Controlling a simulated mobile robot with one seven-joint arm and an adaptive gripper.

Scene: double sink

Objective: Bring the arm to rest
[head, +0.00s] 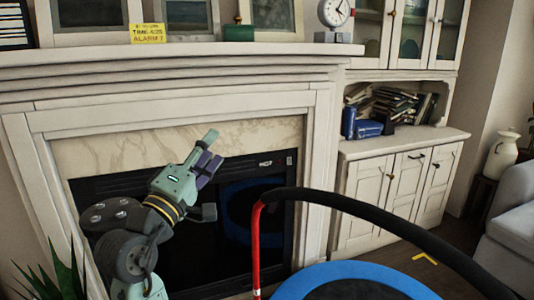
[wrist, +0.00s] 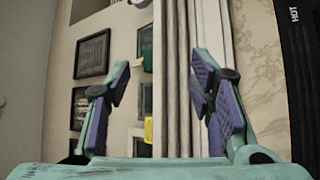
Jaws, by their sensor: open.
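My gripper (head: 208,174) is raised in front of the fireplace, left of centre in the head view. Its teal fingers with purple pads are spread apart, and nothing is between them. In the wrist view the two fingers of my gripper (wrist: 160,72) stand apart on either side, with the mantel's pale moulding and the wall behind them. My arm rises from the lower left, bent, with its grey joints and a yellow-striped wrist showing. The gripper appears apart from the fireplace (head: 175,143), but the exact gap is hard to tell.
A black-padded bar (head: 350,205) on a red post (head: 256,250) curves over a blue-rimmed trampoline (head: 330,272) at the lower right. A plant (head: 60,280) is at the lower left. The mantel (head: 200,58) holds frames, a yellow sign (head: 148,33) and a clock (head: 334,14). Cabinets stand right.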

